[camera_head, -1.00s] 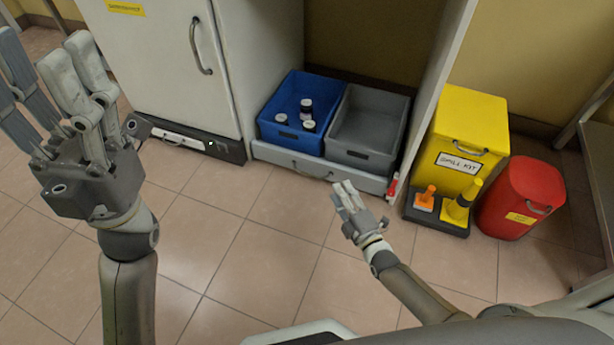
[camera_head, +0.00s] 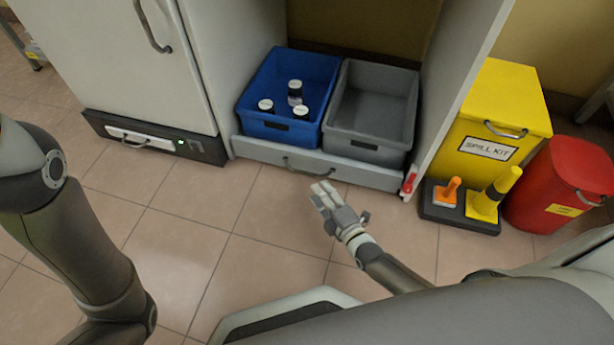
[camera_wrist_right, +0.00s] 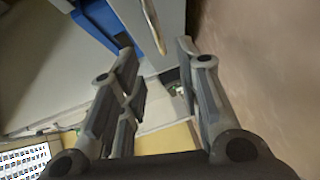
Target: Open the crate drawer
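The crate drawer (camera_head: 345,170) is a low light-grey drawer under the cabinet. Its front looks flush with the cabinet. A bar handle (camera_head: 307,168) is on its front; it also shows in the right wrist view (camera_wrist_right: 152,22). The drawer carries a blue crate (camera_head: 262,128) with several white-capped bottles and an empty grey crate (camera_head: 365,152). My right gripper (camera_head: 324,192) is just in front of the handle, apart from it. In the right wrist view its fingers (camera_wrist_right: 162,85) are spread with nothing between them. My left gripper is out of view.
A red-handled item (camera_head: 409,183) is at the drawer's right end. A yellow spill-kit box (camera_head: 500,110), a black tray (camera_head: 455,215) with orange and yellow tools, and a red bin (camera_head: 560,185) stand right. The tiled floor (camera_head: 200,215) before the drawer is clear.

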